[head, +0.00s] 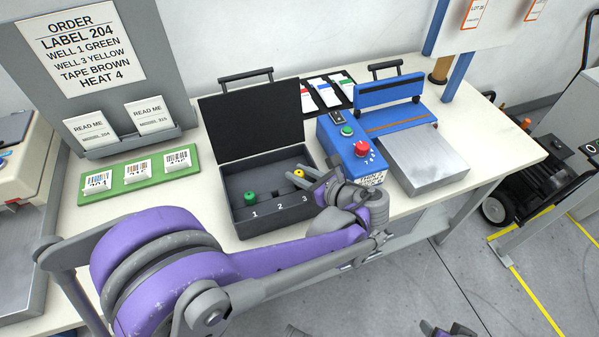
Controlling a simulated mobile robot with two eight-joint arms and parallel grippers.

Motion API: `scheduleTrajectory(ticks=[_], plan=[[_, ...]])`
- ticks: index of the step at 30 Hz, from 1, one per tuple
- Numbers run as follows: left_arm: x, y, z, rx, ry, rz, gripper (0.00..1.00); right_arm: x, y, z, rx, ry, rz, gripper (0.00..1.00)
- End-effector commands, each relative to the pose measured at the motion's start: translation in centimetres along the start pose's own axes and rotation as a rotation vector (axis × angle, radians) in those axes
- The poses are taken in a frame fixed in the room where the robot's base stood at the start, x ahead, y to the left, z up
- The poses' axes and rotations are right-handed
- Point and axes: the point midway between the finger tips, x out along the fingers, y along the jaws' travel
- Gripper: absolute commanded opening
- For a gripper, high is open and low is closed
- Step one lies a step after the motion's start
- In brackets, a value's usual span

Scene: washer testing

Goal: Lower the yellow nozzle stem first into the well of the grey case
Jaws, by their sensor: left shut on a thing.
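The dark grey case (237,222) stands open on the table, its lid tilted back. Its wells are numbered 1, 2 and 3 along the front. A green nozzle (250,196) stands at well 1. My left gripper (305,177) reaches in from the right over the case's right end. It is shut on the yellow nozzle (299,174), near well 3. The nozzle's stem and the well under it are hidden, and I cannot tell if they touch. Dark parts at the bottom edge may belong to my right arm; its jaws cannot be made out.
A green strip with barcode labels (140,174) lies to the left. A black tray with coloured cards (325,94) lies behind. An order board (82,50) stands at the back left.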

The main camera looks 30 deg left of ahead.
Motion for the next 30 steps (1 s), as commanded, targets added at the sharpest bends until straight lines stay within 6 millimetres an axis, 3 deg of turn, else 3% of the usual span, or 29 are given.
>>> scheduleTrajectory(ticks=[30], plan=[[0.47,-0.01,-1.14,0.0,0.0,0.0,0.0,0.96,0.0,0.55,0.0,-0.003,0.0,0.66]])
